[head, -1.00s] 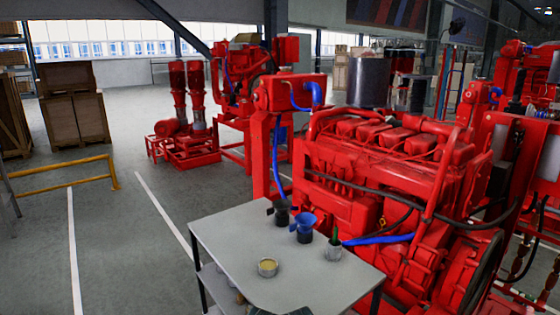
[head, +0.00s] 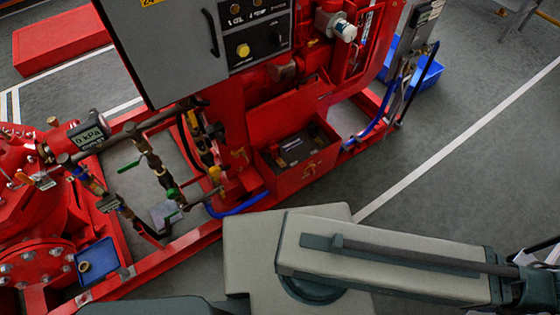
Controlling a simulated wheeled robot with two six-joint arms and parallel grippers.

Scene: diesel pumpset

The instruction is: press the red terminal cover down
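An open red battery box (head: 312,176) sits low on the red pumpset frame near the middle of the head view. A dark battery (head: 297,150) with a pale label lies inside it. A pale grey arm of mine crosses the lower right, in front of the box, and runs out toward the right edge. Neither gripper shows clearly in the view.
A grey control panel (head: 190,45) stands above and left of the box. Pipes, valves and a pressure gauge (head: 89,135) are at the left. A blue bin (head: 425,72) stands behind at the right. The floor to the right is mostly clear.

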